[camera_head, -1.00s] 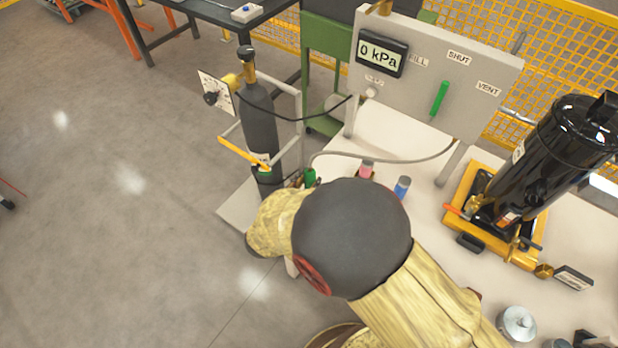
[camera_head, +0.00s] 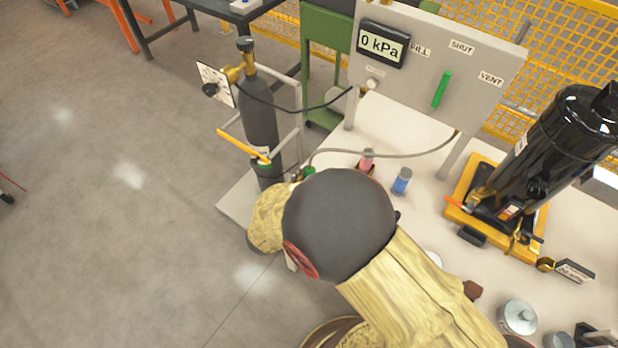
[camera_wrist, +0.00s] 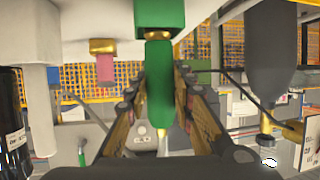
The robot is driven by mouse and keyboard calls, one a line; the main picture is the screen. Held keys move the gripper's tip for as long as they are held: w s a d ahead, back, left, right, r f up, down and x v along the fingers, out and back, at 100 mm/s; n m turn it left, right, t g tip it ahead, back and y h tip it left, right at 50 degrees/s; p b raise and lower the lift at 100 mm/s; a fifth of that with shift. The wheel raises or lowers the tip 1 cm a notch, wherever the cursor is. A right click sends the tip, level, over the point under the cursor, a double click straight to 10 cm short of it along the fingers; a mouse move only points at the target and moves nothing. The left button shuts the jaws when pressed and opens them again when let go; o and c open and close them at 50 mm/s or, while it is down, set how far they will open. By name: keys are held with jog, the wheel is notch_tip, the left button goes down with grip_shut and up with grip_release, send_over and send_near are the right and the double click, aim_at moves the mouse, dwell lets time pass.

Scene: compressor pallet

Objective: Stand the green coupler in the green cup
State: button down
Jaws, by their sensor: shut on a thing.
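In the wrist view, the green coupler (camera_wrist: 159,80) is upright between the two fingers of my gripper (camera_wrist: 160,95), which are shut on it. A brass collar (camera_wrist: 158,33) shows at its table-side end. The wider green cup (camera_wrist: 166,12) lies directly in line with that end. I cannot tell how deep the coupler is in the cup. In the head view, my wrist hides the gripper, and a small green part (camera_head: 309,173) shows at the end of the grey hose; which green piece it is, I cannot tell.
A pink cylinder (camera_head: 367,160) and a blue cylinder (camera_head: 401,181) stand close by on the white table (camera_head: 405,128). A dark gas bottle (camera_head: 260,120) stands on the left. The panel (camera_head: 425,85) rises behind. A black compressor cylinder (camera_head: 550,140) is on the right.

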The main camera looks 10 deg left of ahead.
jog(key=shift+f, duration=0.6)
jog(key=c, duration=1.5)
grip_release()
jog(key=shift+o, duration=0.2)
jog(key=v, duration=1.2)
